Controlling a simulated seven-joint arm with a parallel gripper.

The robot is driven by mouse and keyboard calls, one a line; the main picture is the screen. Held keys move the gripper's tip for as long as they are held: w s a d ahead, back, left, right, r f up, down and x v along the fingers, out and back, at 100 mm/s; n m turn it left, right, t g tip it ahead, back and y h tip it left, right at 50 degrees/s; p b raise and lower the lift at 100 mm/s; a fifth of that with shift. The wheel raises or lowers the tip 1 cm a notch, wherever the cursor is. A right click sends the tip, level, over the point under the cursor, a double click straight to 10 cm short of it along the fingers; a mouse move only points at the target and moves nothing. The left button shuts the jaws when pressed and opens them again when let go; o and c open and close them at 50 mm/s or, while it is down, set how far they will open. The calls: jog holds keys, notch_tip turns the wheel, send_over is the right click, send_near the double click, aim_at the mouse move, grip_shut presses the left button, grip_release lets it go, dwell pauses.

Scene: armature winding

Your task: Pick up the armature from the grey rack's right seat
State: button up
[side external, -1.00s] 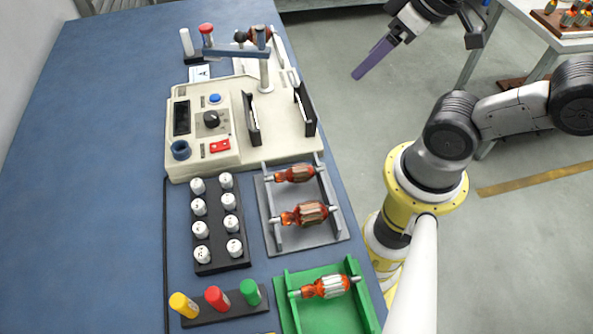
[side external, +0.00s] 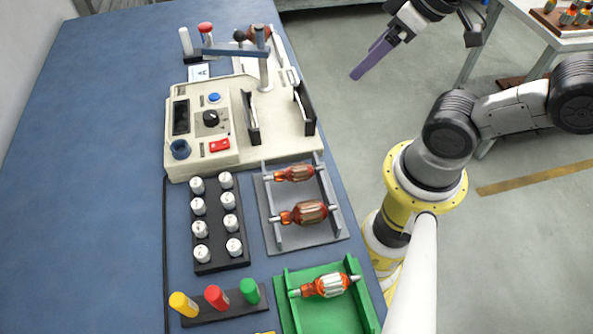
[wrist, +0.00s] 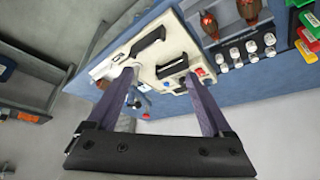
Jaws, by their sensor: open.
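The grey rack (side external: 285,241) lies on the blue bench and bears two copper-and-orange armatures, lying across it one behind the other. The far armature (side external: 296,173) is nearer the machine; the near armature (side external: 305,213) is nearer the green tray. I cannot tell for certain which seat is the right one. In the wrist view, one armature (wrist: 209,25) and part of the other (wrist: 250,10) show at the top. My gripper (side external: 370,60) is off the bench, over the floor at the upper right, away from the rack. Its purple fingers (wrist: 161,73) are apart and empty.
The cream winding machine (side external: 215,110) with posts and a lever stands behind the rack. A black holder of white spools (side external: 205,262) is left of it. A green tray (side external: 330,312) with another armature (side external: 326,286) is in front.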

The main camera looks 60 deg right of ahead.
jog(key=n+g+y, duration=0.2)
jog(key=n+y, duration=0.1)
jog(key=n, duration=0.6)
send_near(300, 167)
jog(key=x, duration=0.4)
jog(key=shift+s+a+f, duration=0.1)
jog(key=shift+s+f, duration=0.1)
jog(key=shift+f, duration=0.25)
jog(key=shift+w+x, duration=0.15)
jog(key=shift+x, duration=1.25)
jog(key=shift+w+x, duration=0.15)
jog(key=shift+x, duration=1.25)
jog(key=shift+r, duration=0.1)
grip_shut()
